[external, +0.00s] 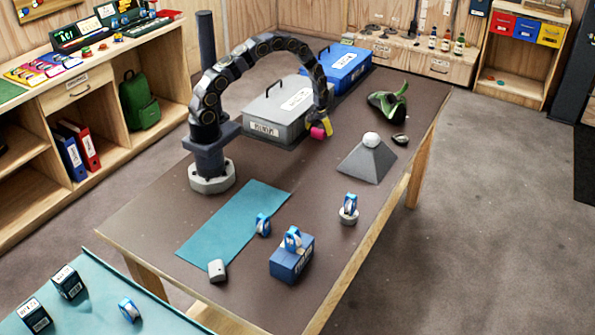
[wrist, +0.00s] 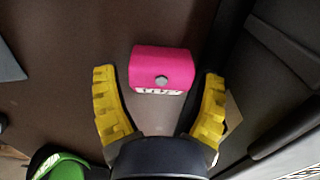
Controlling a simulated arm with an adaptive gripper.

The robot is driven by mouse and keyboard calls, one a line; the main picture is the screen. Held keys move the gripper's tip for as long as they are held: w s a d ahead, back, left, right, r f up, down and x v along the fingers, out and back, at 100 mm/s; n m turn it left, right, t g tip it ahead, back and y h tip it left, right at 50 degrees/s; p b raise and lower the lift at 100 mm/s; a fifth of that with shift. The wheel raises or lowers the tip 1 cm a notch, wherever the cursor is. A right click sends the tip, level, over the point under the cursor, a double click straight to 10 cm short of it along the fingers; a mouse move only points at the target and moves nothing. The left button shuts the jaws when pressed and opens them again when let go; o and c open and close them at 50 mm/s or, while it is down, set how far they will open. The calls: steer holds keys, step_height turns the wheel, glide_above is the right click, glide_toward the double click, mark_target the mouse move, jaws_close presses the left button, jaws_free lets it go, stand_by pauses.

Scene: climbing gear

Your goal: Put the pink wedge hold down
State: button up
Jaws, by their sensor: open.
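The pink wedge hold (external: 318,132) is beside the front right of the grey case, right at my gripper's fingers.
The grey case (external: 278,118) stands close beside my gripper, with a blue case (external: 340,68) behind. A grey pyramid (external: 368,162) with a white ball and a green shoe (external: 388,103) are to the right. A teal mat (external: 232,222) and blue box (external: 291,262) lie nearer the camera.

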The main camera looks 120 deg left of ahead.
step_height(320, 180, up, 11)
steer(key=w+d+r+m, duration=0.5)
steer(key=w+d+r, duration=0.2)
steer(key=d+r, duration=0.45)
steer(key=s+d+r+m, duration=0.2)
steer(key=d+m, duration=0.1)
steer(key=d, duration=0.5)
steer(key=s+d+r+m, duration=0.2)
steer(key=d, duration=0.7)
steer(key=s+d+r+m+g, duration=0.1)
steer(key=s+d+r+m, duration=0.1)
steer(key=d, duration=0.6)
steer(key=shift+d+r+m, duration=0.15)
steer(key=shift+r+m, duration=0.15)
steer(key=shift+m, duration=0.5)
steer(key=shift+o, duration=0.4)
steer(key=s+d+m, duration=0.4)
steer(key=s+d, duration=0.2)
steer(key=s, duration=0.2)
steer(key=shift+r+g, duration=0.3)
steer(key=shift+s+m, duration=0.3)
steer(key=shift+s, duration=0.1)
